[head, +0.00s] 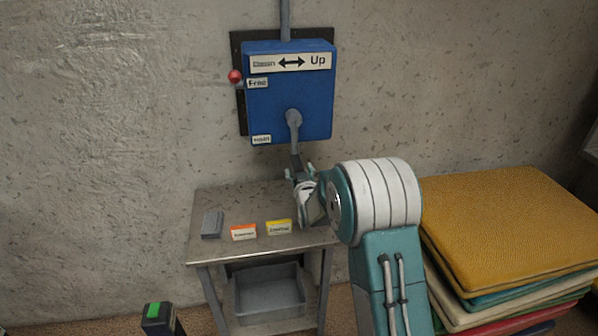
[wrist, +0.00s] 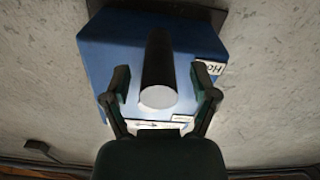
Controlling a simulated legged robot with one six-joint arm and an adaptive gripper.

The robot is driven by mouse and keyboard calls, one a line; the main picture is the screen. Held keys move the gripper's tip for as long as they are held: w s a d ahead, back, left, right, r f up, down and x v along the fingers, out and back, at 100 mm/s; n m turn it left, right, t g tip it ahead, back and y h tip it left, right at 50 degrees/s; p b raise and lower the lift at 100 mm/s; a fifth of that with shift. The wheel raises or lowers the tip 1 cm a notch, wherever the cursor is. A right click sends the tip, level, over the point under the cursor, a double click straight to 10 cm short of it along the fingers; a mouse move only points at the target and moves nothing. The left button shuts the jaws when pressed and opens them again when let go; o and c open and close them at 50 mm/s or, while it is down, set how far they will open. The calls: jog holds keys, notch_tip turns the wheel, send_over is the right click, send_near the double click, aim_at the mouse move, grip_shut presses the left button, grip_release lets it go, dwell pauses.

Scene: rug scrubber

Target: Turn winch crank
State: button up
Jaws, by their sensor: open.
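The blue winch box (head: 288,95) is fixed to the wall, with a "Down / Up" arrow label on its upper face. Its grey crank (head: 294,132) comes out of the lower middle and hangs down. My gripper (head: 300,170) is at the crank's lower end, above the small table. In the wrist view, the crank's dark handle with a pale round end (wrist: 160,85) lies between the two fingers of my gripper (wrist: 162,88). The fingers are open, with a gap on both sides of the handle. The box (wrist: 105,45) is behind it.
A red-knobbed lever (head: 235,77) is at the box's left, beside a "Free" label. The metal table (head: 215,250) below carries a grey block (head: 212,224), an orange label card (head: 243,232) and a yellow one (head: 279,227). Folded rugs (head: 510,225) are stacked at right.

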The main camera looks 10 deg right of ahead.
grip_shut()
jog(key=shift+d+n, duration=0.3)
dwell(0.3)
